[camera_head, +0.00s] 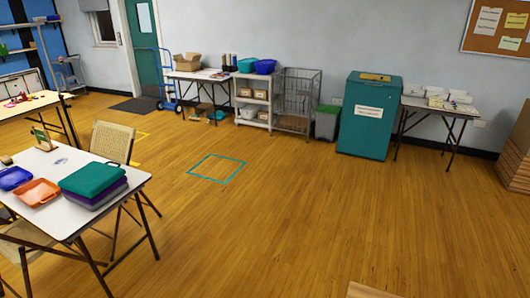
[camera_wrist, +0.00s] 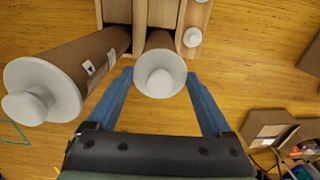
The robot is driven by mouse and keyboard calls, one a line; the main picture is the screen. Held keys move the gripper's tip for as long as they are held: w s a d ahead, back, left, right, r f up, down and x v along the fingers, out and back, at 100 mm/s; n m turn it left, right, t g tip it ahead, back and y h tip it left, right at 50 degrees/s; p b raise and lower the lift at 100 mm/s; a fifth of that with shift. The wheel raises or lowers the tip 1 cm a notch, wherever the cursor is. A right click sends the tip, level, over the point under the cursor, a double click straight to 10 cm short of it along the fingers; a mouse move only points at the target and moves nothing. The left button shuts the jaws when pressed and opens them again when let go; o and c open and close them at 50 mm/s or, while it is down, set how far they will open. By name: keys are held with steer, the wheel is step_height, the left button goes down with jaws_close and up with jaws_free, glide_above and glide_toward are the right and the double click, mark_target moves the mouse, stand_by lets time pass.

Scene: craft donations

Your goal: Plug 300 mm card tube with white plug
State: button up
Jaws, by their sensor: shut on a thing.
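My gripper (camera_wrist: 159,76) has blue fingers, shut on a white plug (camera_wrist: 160,82), a round flanged disc with a raised knob facing the camera. Directly behind this plug, a brown card tube (camera_wrist: 158,39) runs away into a wooden rack; the plug covers its near end, so I cannot tell how far the plug sits in it. To the left, a larger brown card tube (camera_wrist: 88,58) with a label has a white knobbed plug (camera_wrist: 42,92) on its near end. I cannot read which tube is 300 mm. The head view shows neither gripper nor tubes clearly.
The wooden rack (camera_wrist: 140,14) has upright dividers, with a small white-ended piece (camera_wrist: 192,38) at its right. An open cardboard box (camera_wrist: 272,128) is at lower right. In the head view, a white table (camera_head: 62,217) with trays stands left; the middle wooden floor (camera_head: 270,215) is clear.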

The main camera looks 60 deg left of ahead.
steer(key=shift+f, duration=0.15)
steer(key=o, duration=1)
step_height(320, 180, up, 11)
steer(key=p, duration=1.1)
